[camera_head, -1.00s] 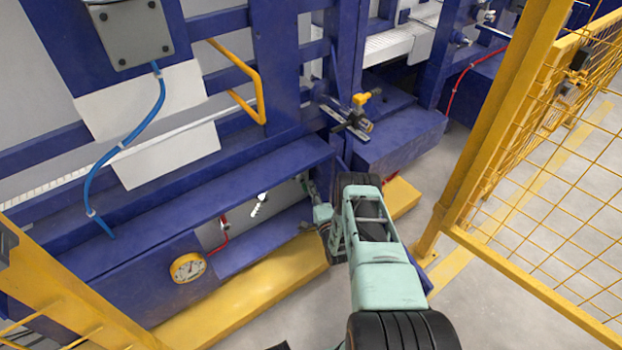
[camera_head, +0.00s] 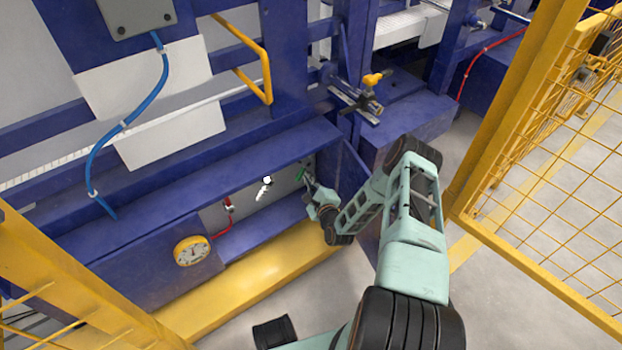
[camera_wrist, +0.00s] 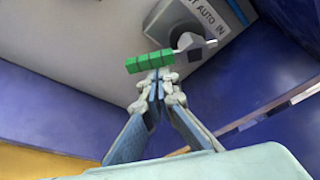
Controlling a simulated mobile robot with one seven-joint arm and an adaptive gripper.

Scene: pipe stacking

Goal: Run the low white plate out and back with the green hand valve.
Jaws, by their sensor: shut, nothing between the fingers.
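The green hand valve (camera_wrist: 148,62) has a ribbed green handle reaching left from a metal stem, below a grey housing marked "AUTO IN". In the head view the green handle (camera_head: 301,174) shows small inside the low recess. My gripper (camera_wrist: 157,82) is shut and empty, its fingertips just under the handle; I cannot tell whether they touch it. In the head view my gripper (camera_head: 310,186) is small and partly hidden by my wrist. The low white plate (camera_head: 175,138) hangs on the blue frame at the left, below another white plate (camera_head: 110,90).
A blue hose (camera_head: 158,90) crosses in front of the plates. Blue walls close in around the recess. A yellow mesh fence (camera_head: 550,210) stands at the right.

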